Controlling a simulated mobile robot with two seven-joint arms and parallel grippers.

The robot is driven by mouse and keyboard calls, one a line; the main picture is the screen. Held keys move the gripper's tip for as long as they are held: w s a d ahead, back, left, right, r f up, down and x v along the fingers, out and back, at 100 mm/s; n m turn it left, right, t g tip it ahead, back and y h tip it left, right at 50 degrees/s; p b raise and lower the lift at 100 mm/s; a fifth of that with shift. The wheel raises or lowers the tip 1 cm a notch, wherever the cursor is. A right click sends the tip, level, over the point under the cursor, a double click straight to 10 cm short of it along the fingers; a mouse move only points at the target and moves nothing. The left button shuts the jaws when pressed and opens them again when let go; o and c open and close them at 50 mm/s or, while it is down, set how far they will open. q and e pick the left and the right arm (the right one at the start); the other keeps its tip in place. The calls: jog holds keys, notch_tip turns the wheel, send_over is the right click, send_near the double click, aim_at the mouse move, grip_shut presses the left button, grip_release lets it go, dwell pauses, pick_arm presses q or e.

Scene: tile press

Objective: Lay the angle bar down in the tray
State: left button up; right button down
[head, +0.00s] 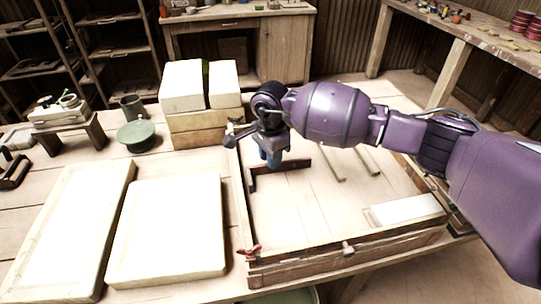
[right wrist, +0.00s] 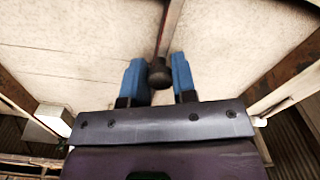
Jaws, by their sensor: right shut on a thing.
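The angle bar (head: 296,165) is a dark brown strip in the head view, at the back left inside the tray. The tray (head: 350,257) is a wide wooden frame with a pale floor. My right gripper (head: 270,158) reaches in from the right, over the bar, with its blue fingers pointing down. In the right wrist view, the fingers close around a dark round knob (right wrist: 160,73), with the bar (right wrist: 169,28) running up behind it. I cannot tell whether the bar touches the tray floor. My left gripper is not in view.
Inside the tray are thin wooden strips and a white block (head: 405,209) at the front right. A red clamp (head: 248,253) sits at its front left corner. Pale slabs (head: 167,229) lie left of the tray; pale blocks (head: 183,87) are stacked behind. A green round stand (head: 138,134) is further left.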

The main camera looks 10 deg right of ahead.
jog(key=c, duration=1)
grip_release()
jog(key=shift+c, duration=0.2)
jog(key=shift+o, duration=1)
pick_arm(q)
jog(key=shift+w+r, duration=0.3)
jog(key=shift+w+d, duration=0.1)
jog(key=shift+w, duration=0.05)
pick_arm(e)
notch_tip(320, 180, up, 5)
jog(key=shift+r, duration=0.2)
notch_tip(320, 180, up, 5)
jog(key=shift+f+p, duration=0.2)
jog(key=shift+p, duration=0.2)
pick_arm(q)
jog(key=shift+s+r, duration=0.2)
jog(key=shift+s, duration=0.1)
pick_arm(e)
jog(key=shift+r, duration=0.35)
jog(key=shift+s, duration=0.1)
